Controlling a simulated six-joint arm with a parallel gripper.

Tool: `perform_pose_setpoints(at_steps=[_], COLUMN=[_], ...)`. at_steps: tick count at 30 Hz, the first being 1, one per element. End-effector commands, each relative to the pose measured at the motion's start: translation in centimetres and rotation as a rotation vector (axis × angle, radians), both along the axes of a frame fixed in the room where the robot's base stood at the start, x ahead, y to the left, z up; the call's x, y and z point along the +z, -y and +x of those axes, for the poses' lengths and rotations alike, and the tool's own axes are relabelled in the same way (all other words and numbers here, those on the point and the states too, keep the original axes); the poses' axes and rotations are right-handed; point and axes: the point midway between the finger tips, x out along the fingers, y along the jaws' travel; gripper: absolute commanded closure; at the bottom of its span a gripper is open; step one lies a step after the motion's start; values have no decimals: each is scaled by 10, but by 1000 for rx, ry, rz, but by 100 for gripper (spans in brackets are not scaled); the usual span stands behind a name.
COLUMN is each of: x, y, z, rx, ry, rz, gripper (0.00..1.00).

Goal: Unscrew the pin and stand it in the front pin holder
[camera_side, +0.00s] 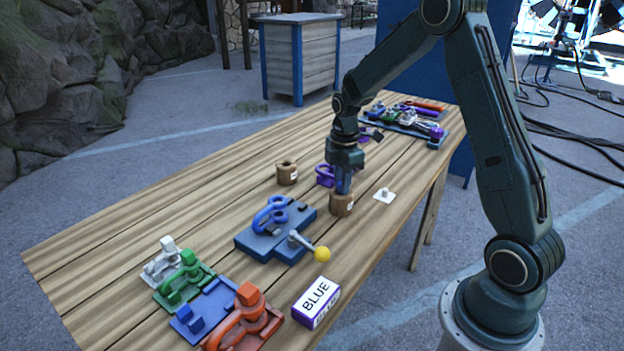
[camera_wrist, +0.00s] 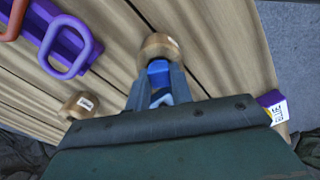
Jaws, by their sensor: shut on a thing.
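My gripper (camera_side: 343,183) is shut on a blue pin and points down at the nearer round wooden pin holder (camera_side: 341,205). In the wrist view the pin's blue head (camera_wrist: 158,68) shows between the fingers, directly over that holder (camera_wrist: 160,46). The fingers hide the pin's lower part, so I cannot tell how deep it sits in the holder. The other wooden pin holder (camera_side: 287,174) stands farther back to the left, and also shows in the wrist view (camera_wrist: 78,105). The blue shackle (camera_side: 268,213) stands on a blue block (camera_side: 262,243).
A lever with a yellow knob (camera_side: 322,254) is at the blue block. A purple shackle (camera_side: 324,175) is behind my gripper. A white plate with a peg (camera_side: 384,196) lies to the right. Coloured shackle stands and a BLUE box (camera_side: 315,302) are at the front.

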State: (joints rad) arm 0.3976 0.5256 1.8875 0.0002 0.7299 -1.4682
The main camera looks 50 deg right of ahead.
Motion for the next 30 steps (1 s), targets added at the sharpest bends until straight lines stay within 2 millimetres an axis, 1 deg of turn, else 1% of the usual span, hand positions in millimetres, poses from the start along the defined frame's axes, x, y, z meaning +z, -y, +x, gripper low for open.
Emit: perform_pose_setpoints(at_steps=[1, 4, 5, 14, 20, 26, 30], x=[0, 0, 0, 0, 8, 30, 52], y=[0, 0, 0, 0, 0, 0, 0], z=[0, 0, 0, 0, 0, 1, 1], rx=[0, 0, 0, 0, 0, 0, 0], ry=[1, 1, 0, 0, 3, 4, 4], rz=[0, 0, 0, 0, -1, -2, -2], gripper=[74, 54, 53, 53, 53, 53, 53])
